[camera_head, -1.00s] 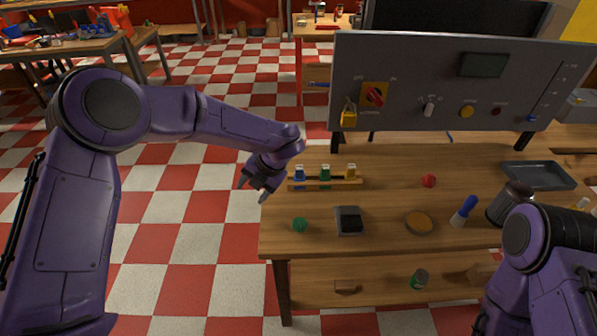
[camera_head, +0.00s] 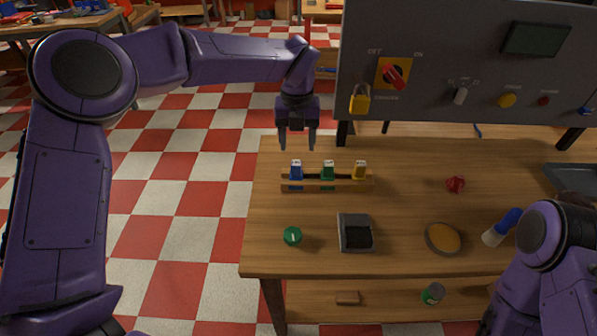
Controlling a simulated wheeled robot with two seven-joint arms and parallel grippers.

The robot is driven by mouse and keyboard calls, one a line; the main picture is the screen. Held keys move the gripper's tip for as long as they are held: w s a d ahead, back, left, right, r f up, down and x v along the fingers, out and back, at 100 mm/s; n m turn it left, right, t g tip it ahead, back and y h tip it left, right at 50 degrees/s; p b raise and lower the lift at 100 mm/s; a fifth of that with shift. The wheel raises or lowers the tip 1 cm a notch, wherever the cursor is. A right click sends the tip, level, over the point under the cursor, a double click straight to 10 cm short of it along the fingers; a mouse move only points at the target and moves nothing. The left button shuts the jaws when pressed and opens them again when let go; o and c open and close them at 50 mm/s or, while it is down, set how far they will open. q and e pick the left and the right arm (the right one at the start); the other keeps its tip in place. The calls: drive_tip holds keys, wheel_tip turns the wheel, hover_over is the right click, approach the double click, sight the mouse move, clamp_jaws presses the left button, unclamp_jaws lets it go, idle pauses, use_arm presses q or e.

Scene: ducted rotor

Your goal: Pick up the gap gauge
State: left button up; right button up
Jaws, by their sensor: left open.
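A small wooden rack (camera_head: 342,187) stands on the workbench and holds three upright pieces: a blue one (camera_head: 296,174), a green one (camera_head: 327,174) and a yellow one (camera_head: 359,171). These may be gauges, but I cannot tell which thing is the gap gauge. My left gripper (camera_head: 297,146) points down with its fingers apart and nothing between them. In the picture it is just above the rack's left end, over the blue piece and apart from it. My right arm shows at the lower right, but its gripper is out of view.
The workbench (camera_head: 400,205) also carries a green round piece (camera_head: 292,236), a dark-topped grey box (camera_head: 356,234), a round brown disc (camera_head: 443,238), a red piece (camera_head: 455,184) and a blue-handled tool (camera_head: 506,222). A grey control panel (camera_head: 440,50) with a padlock (camera_head: 359,99) rises behind.

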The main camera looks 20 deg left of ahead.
sight(296, 162)
use_arm(q)
wheel_tip(296, 162, down, 3)
drive_tip(key=shift+w+a+f+p, duration=0.15)
drive_tip(key=shift+p, duration=0.15)
wheel_tip(296, 162, down, 6)
drive_tip(key=shift+w+a+r+p, duration=0.1)
drive_tip(key=shift+a+r+p, duration=0.1)
drive_tip(key=shift+p, duration=1.05)
drive_tip(key=shift+f, duration=0.15)
drive_tip(key=c, duration=1.1)
